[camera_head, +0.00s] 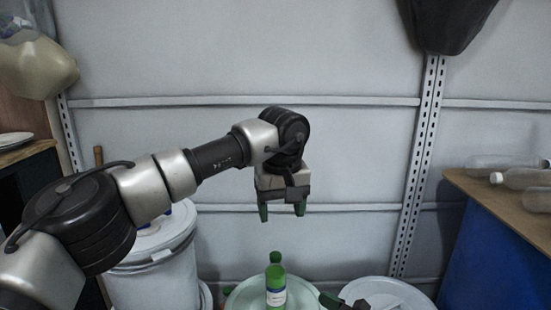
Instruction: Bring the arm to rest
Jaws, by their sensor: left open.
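My left arm reaches in from the left, and its left gripper (282,213) points down with two green fingertips apart. It is open and empty. A green bottle (276,283) with a green cap and a white and blue label stands upright below the gripper, with a gap between them. The bottle stands on a green-edged drum lid (243,294) at the bottom of the view. A small part of my right gripper (340,301) shows at the bottom edge, right of the bottle. Its fingers are mostly cut off, so its opening is unclear.
A white drum (155,275) stands at the left behind my arm. Another white lid (388,292) is at the bottom right. A wooden-topped blue counter (500,250) with clear bottles (505,162) is at the right. The grey wall (350,150) behind has a metal post.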

